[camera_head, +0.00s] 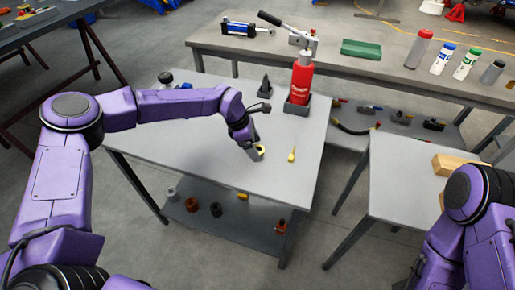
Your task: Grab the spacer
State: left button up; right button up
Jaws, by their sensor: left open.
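My left gripper (257,153) is open and points down, low over the grey table (210,158), near its middle. A small pale yellow patch shows at its fingertips; I cannot tell whether it is part of the fingers or a small object. No part can be surely named as the spacer.
A red bottle (301,80) stands in a dark holder at the table's back corner, beside a small dark part (265,87). A side table (400,195) at right carries wooden blocks (452,164). The table's front is clear.

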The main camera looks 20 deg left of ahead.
pick_arm(q)
jog(key=shift+f, duration=0.2)
jog(key=c, duration=1.2)
